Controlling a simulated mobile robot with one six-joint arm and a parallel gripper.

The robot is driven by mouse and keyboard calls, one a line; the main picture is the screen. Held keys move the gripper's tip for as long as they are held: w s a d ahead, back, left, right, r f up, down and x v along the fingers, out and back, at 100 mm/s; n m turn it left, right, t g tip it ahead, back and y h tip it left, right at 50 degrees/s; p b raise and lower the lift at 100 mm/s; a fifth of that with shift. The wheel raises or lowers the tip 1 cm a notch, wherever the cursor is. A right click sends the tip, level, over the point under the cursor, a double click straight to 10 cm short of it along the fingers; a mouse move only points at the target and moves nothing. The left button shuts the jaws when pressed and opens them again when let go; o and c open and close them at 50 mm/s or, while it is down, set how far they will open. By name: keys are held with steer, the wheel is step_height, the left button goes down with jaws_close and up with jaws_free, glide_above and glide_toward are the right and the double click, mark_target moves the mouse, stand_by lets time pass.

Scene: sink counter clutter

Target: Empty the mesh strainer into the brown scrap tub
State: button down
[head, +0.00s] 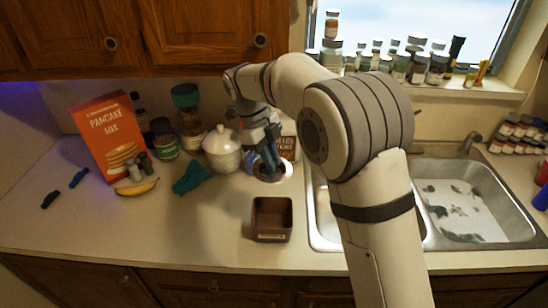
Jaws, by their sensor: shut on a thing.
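The brown scrap tub (272,237) is a small square open container standing on the counter just left of the sink. My gripper (270,158) is behind the tub, shut on what looks like the mesh strainer (287,173), a small round thing with a pale rim. The gripper covers part of the strainer. I cannot make out its contents, or whether it touches the counter. The tub stands in front of the strainer, apart from it.
A white lidded pot (222,152) and a teal cloth (191,178) are left of my gripper. A banana (137,187), a pancake mix box (107,133) and jars stand farther left. The double sink (480,218) is on the right.

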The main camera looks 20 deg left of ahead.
mark_target(280, 173)
steer(key=shift+s+d+f+y, duration=0.2)
steer(key=shift+f+y, duration=0.15)
steer(key=shift+y, duration=0.05)
steer(key=shift+s+d+f+t+y, duration=0.1)
steer(key=shift+d+f+t+y, duration=0.15)
steer(key=shift+f+y, duration=0.55)
steer(key=shift+d+f+t+y, duration=0.2)
steer(key=shift+f+t+y, duration=0.05)
steer(key=shift+f+y, duration=0.5)
steer(key=y, duration=0.2)
steer(key=d+t+y, duration=0.1)
steer(key=shift+s+f+y, duration=0.15)
steer(key=shift+y, duration=0.2)
steer(key=shift+s+d+f+t+y, duration=0.15)
steer(key=shift+f+t+y, duration=0.1)
steer(key=shift+y, duration=0.6)
steer(key=shift+w+d+f+t+y, duration=0.1)
steer(key=shift+d+f+t+y, duration=0.15)
steer(key=shift+y, duration=0.65)
steer(key=shift+s+d+f+t+y, duration=0.15)
steer(key=shift+t+y, duration=0.15)
steer(key=shift+y, duration=0.55)
steer(key=shift+w+a+f+b, duration=0.1)
steer(key=shift+f+b, duration=0.05)
steer(key=shift+b, duration=0.2)
steer(key=shift+f+y+b, duration=0.1)
steer(key=shift+y+b, duration=0.3)
steer(key=shift+b, duration=0.15)
